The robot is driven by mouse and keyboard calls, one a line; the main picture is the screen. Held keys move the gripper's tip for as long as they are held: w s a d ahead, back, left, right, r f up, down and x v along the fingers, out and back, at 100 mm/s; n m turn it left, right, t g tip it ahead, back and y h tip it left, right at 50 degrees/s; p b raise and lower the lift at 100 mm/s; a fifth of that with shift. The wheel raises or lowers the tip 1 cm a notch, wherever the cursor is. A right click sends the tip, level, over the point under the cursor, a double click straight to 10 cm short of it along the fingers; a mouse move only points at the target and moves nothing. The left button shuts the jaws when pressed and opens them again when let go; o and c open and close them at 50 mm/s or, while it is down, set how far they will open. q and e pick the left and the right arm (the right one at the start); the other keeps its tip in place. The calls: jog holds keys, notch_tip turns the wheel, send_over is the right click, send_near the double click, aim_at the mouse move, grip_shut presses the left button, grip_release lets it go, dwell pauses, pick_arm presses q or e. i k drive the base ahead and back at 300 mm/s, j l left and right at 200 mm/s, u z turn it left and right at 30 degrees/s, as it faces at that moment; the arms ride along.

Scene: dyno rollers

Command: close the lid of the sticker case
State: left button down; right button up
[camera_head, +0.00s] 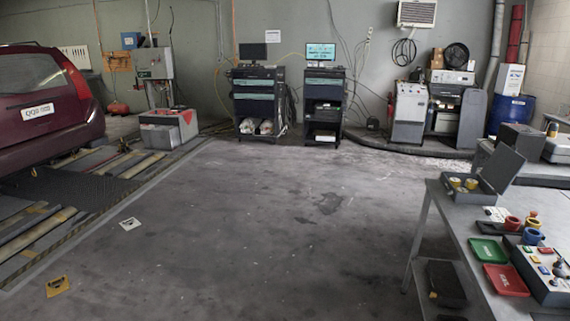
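A grey case (466,196) with its lid (503,168) standing open sits at the far end of the grey workbench at the right. The lid is raised on the case's right side and leans back. Two yellow roll-like items (471,184) with pale tops lie inside the case. From its contents I take this to be the sticker case, but no label on it is readable. Neither of my grippers is in view.
The workbench (452,224) also holds a green tray (488,250), a red tray (506,280), red and blue mugs (532,236) and a control box (545,275). A dark box (445,283) lies on its lower shelf.

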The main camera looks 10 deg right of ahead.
aim_at(504, 165)
jog(key=i+l+z, duration=0.15)
jog(key=i+z, duration=0.3)
jog(key=i, duration=0.45)
jog(key=i+j+z, duration=0.15)
jog(key=i+z, duration=0.3)
jog(key=i, duration=2.7)
jog(key=i+z, duration=0.2)
jog(key=i, duration=0.3)
jog(key=i+z, duration=0.2)
jog(key=i, duration=0.25)
jog(key=i+j+z, duration=0.2)
jog(key=i, duration=0.3)
jog(key=i+j+z, duration=0.2)
jog(key=i, duration=0.25)
jog(key=i+l+z, duration=0.15)
jog(key=z, duration=0.3)
jog(key=i+z, duration=0.3)
jog(key=z, duration=0.15)
jog(key=i+z, duration=0.2)
jog(key=z, duration=0.3)
jog(key=i+j+z, duration=0.1)
jog(key=i+z, duration=0.15)
jog(key=z, duration=0.2)
jog(key=i+j+z, duration=0.2)
jog(key=z, duration=0.25)
